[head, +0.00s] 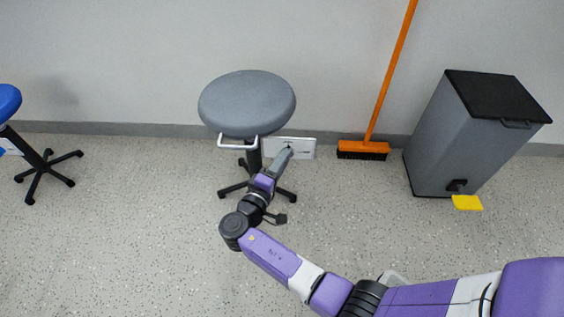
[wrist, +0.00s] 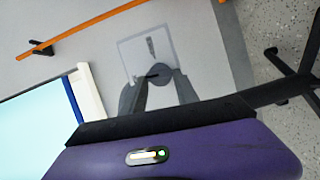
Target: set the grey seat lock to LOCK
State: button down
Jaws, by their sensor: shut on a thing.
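The grey stool has a round grey seat (head: 247,102), a white handle loop (head: 238,142) and a dark post. A pale panel (head: 305,146) shows just right of the post, below the seat. In the wrist view, a dark round knob (wrist: 161,73) sits on a grey square plate with a pale border (wrist: 127,52). A dark bar mark (wrist: 151,46) lies above the knob. My gripper (wrist: 158,80) is shut on the knob, one finger on each side. My gripper also shows in the head view (head: 287,153), at the panel. Any lettering is too small to read.
A blue stool (head: 8,101) stands at far left. An orange broom (head: 365,147) leans on the wall to the right, beside a grey bin (head: 447,135) with a black lid and yellow pedal (head: 467,202). The stool's dark legs (head: 233,187) spread near my arm. The speckled floor is otherwise clear.

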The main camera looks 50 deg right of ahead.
jog(key=shift+f+n, duration=0.15)
jog(key=shift+n, duration=0.35)
jog(key=c, duration=0.9)
grip_release()
jog(key=p+v, duration=0.1)
jog(key=v, duration=0.6)
jog(key=shift+s+a+f+p, duration=0.15)
jog(key=shift+a+p, duration=0.15)
jog(key=shift+a, duration=0.1)
